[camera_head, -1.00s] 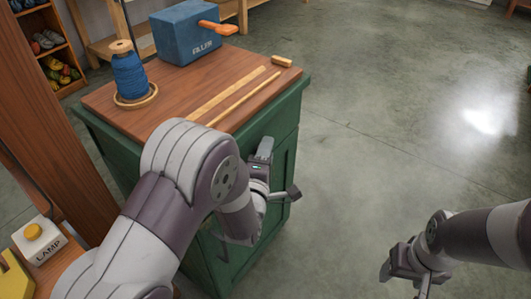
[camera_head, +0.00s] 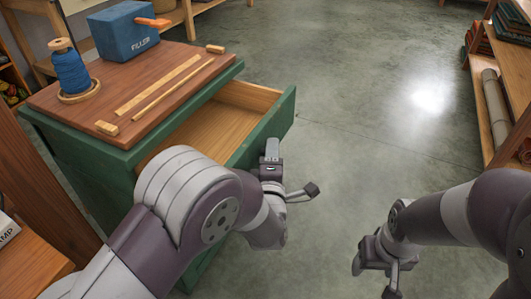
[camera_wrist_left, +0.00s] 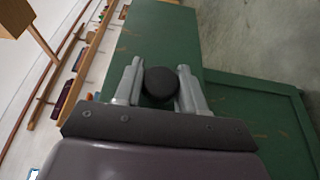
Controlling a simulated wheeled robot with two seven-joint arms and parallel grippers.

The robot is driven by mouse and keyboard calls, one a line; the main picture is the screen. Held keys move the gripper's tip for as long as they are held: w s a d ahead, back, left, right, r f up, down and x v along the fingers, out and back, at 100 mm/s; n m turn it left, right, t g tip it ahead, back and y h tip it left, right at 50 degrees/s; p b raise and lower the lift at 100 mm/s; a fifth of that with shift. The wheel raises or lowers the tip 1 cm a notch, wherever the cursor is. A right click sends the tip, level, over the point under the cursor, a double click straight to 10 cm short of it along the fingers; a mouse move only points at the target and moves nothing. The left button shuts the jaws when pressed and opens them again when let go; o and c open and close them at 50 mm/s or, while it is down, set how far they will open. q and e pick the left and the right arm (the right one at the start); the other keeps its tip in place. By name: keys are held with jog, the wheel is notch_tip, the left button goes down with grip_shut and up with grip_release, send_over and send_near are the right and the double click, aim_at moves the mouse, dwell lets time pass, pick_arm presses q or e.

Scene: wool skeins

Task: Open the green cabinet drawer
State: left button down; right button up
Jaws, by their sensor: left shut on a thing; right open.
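The green cabinet (camera_head: 75,165) has a wooden top. Its drawer (camera_head: 215,122) stands well open, showing a bare wooden inside, and its green front (camera_head: 287,115) is clear of the cabinet body. My left gripper (camera_head: 271,165) is at the outer side of that front; my own arm hides part of the drawer and front. In the left wrist view, the fingers of my left gripper (camera_wrist_left: 160,68) are shut around a dark round knob (camera_wrist_left: 161,84) against the green front. My right gripper (camera_head: 374,264) is open and empty over the floor at the lower right.
On the cabinet top are a spool of blue yarn (camera_head: 70,70), a blue box with an orange handle (camera_head: 122,32), wooden strips (camera_head: 158,84) and small wooden blocks (camera_head: 215,49). A shelf (camera_head: 505,85) stands at the right. The concrete floor (camera_head: 350,110) between is clear.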

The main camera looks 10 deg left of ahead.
pick_arm(q)
jog(key=shift+d, duration=0.1)
jog(key=c, duration=0.7)
grip_release()
jog(key=shift+s, duration=0.1)
jog(key=s+p, duration=0.3)
jog(key=s, duration=0.9)
jog(key=shift+s+d, duration=0.25)
jog(key=shift+s, duration=0.05)
